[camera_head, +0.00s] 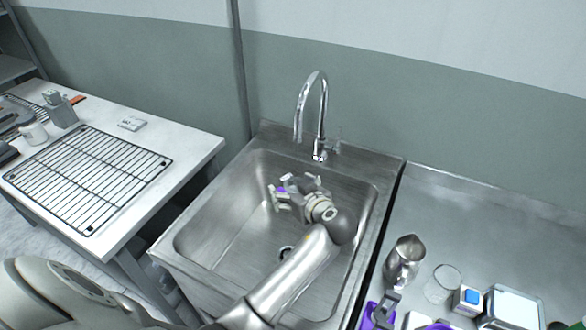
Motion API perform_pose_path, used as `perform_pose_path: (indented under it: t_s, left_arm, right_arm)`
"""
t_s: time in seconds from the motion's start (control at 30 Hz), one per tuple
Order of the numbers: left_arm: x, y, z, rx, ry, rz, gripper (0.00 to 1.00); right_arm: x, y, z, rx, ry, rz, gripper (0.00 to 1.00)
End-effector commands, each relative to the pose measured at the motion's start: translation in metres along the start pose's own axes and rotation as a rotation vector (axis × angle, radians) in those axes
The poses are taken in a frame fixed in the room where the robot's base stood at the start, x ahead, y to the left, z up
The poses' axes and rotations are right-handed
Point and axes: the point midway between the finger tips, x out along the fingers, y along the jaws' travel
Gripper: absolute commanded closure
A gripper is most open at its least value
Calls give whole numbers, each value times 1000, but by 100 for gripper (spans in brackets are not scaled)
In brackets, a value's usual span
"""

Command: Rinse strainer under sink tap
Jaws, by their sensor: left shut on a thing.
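The steel tap (318,110) stands at the back of the sink, its curved spout over the basin. My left gripper (284,192) reaches down into the sink basin (215,225), in front of and below the tap. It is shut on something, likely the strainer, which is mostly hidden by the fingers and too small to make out. No water stream shows at the spout. Grey and purple parts at the bottom edge seem to be my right gripper (402,316), cut off by the frame; I cannot tell its opening.
Left, a white table holds a black wire rack (88,175). The sink's raised rim surrounds my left gripper.

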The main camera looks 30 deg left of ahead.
Motion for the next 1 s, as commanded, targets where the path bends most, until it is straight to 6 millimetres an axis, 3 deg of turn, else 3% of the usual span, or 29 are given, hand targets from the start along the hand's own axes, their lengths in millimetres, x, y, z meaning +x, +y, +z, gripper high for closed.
perform_pose_path:
  t_s: [0.47, 1.0]
  left_arm:
    - [-1, 0, -1, 0, 1, 0, 44]
    - [-47, -21, -16, 0, -1, 0, 44]
  right_arm:
    - [-2, 0, 0, 0, 0, 0, 69]
    - [-36, 0, -3, 1, 0, 0, 69]
